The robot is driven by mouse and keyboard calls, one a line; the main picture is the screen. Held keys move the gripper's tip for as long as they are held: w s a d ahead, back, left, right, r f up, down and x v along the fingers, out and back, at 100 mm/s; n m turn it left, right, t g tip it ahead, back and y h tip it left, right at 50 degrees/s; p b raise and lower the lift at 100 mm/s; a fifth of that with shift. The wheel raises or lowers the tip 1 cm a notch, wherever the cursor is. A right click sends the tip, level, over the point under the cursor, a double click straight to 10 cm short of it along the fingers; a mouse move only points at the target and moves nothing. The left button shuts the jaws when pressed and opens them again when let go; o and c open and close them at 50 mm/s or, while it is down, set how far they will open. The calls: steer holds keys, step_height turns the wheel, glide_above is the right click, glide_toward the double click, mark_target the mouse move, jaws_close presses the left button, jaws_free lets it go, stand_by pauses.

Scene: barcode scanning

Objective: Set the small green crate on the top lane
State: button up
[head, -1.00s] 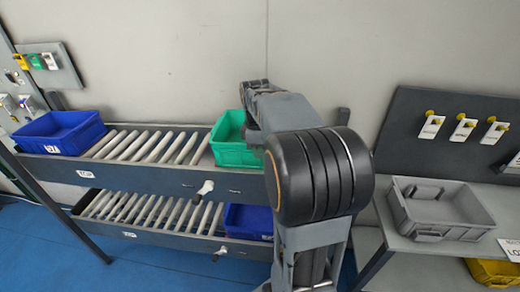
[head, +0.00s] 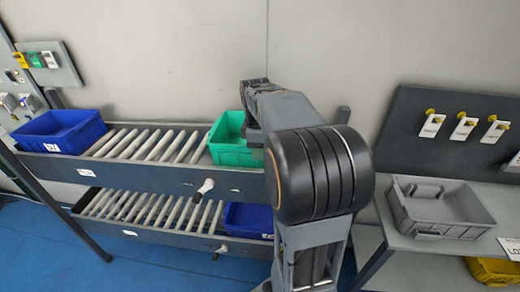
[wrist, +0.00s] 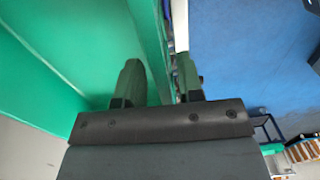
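The small green crate (head: 231,150) is at the right part of the top lane (head: 140,147), in the head view. It looks upright; I cannot tell whether its base rests fully on the rollers. My arm hides its right side. In the wrist view, the crate's green wall (wrist: 155,45) runs between the two fingers of my gripper (wrist: 160,80), one finger inside the crate and one outside. The fingers look closed on this wall. My gripper is hidden behind my arm in the head view.
A blue crate (head: 58,133) stands at the left end of the top lane. Another blue crate (head: 248,219) is on the lower lane. A grey crate (head: 440,207) sits on the right table. The rollers left of the green crate are bare.

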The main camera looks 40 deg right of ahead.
step_height(320, 180, up, 14)
steer(key=p, duration=0.1)
steer(key=shift+w+a, duration=0.3)
steer(key=shift+a, duration=0.05)
steer(key=s+a+f+m+t, duration=0.4)
steer(key=s+a+f+m, duration=0.5)
steer(key=a+f, duration=0.6)
steer(key=shift+s+a+f+t+y, duration=0.3)
steer(key=shift+s+f, duration=0.45)
steer(key=shift+s, duration=0.45)
steer(key=shift+d, duration=0.1)
